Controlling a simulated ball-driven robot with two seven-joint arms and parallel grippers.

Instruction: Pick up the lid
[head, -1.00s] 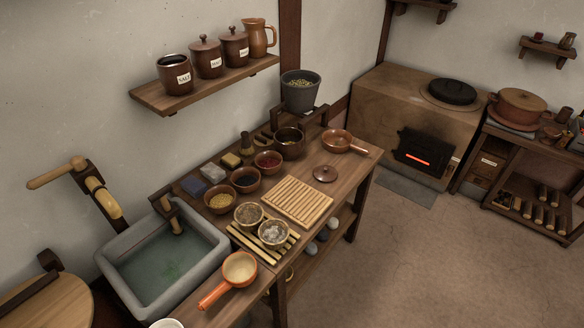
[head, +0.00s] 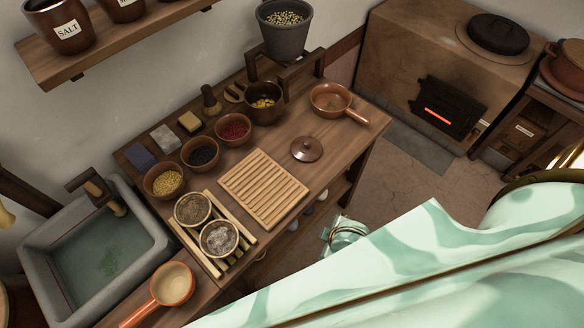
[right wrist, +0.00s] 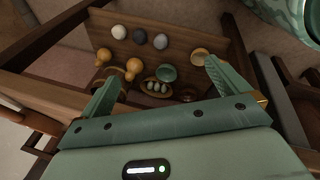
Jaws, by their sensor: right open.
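The lid (head: 307,149) is a small round brown disc with a knob. It lies flat on the wooden table, right of the slatted board, in the head view. My right gripper (right wrist: 162,68) is open and empty in the right wrist view, its two green fingers spread apart. It faces the lower shelf under the table, and the lid is not visible there. In the head view my pale green right arm crosses the lower right, with a small green part of it beside the table's front edge, below the lid. My left gripper is not in view.
A slatted board (head: 264,188) and a handled pan (head: 331,100) flank the lid, with bare tabletop around it. Bowls and a dark pot (head: 264,102) stand behind. The lower shelf (right wrist: 185,42) holds balls, gourd-shaped items and bowls. A stove (head: 400,60) stands at the back right.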

